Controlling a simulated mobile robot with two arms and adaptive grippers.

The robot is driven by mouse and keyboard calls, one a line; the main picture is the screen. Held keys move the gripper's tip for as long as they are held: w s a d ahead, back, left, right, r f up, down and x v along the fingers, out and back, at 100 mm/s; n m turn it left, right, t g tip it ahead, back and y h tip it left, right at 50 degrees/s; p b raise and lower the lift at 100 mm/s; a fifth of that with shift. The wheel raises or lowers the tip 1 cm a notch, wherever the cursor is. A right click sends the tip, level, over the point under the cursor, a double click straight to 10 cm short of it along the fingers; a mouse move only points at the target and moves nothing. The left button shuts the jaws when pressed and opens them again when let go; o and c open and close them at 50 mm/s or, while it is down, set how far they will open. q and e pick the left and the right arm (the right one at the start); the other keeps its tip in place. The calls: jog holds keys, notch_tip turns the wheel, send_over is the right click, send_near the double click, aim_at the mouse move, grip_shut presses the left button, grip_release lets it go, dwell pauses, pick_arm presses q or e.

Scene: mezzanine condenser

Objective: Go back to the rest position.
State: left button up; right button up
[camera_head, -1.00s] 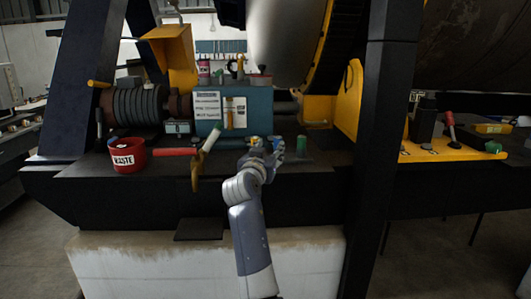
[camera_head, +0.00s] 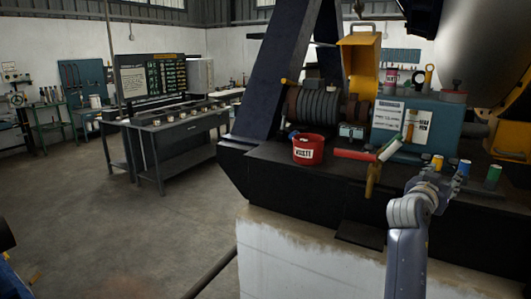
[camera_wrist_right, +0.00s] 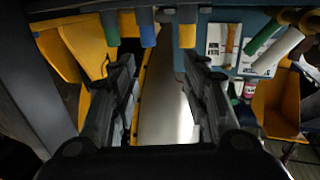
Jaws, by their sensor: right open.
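My right gripper (camera_head: 452,184) is over the dark ledge at the right of the head view, its arm coming up from the bottom. It is open and appears empty. In the right wrist view, its two fingers (camera_wrist_right: 157,65) are spread apart with nothing held between them. A yellow cylinder (camera_head: 437,163), a blue cylinder (camera_head: 464,168) and a green cylinder (camera_head: 493,175) stand close to the gripper in the head view. Whether it touches any of them I cannot tell. My left gripper is not in view.
The dark ledge (camera_head: 300,183) carries a red waste bin (camera_head: 308,150), a red-handled tool (camera_head: 353,154) and a blue-green box (camera_head: 447,122) with papers. A dark post (camera_head: 277,75) rises behind. A workbench (camera_head: 180,122) stands at the left, with open floor (camera_head: 120,220) before it.

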jog(key=s+a+f+n+g+y, duration=0.1)
jog(key=s+a+f+n+y, duration=0.2)
jog(key=s+f, duration=0.5)
jog(key=s+a+f+n+g+y, duration=0.15)
jog(key=s+a+f, duration=0.25)
jog(key=f, duration=0.8)
jog(key=s+a+f+n+y, duration=0.2)
jog(key=s+a+f+y, duration=0.15)
jog(key=s+f, duration=0.45)
jog(key=s+a+f+n+g+y, duration=0.2)
jog(key=s+a+f, duration=0.25)
jog(key=s, duration=0.35)
jog(key=s+a+f+n+g+y, duration=0.2)
jog(key=s+a+f, duration=0.1)
jog(key=s+a, duration=0.35)
jog(key=s+a+f+n+g+y, duration=0.15)
jog(key=s+a+f, duration=0.25)
jog(key=s, duration=0.4)
notch_tip(320, 180, down, 27)
jog(key=s+g, duration=0.2)
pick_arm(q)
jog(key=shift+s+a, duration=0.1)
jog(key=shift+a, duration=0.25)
pick_arm(e)
jog(key=s+d+f, duration=0.2)
jog(key=s+f, duration=1.3)
jog(key=s, duration=0.1)
jog(key=shift+s+d+f+g, duration=0.35)
jog(key=shift+f+g, duration=0.05)
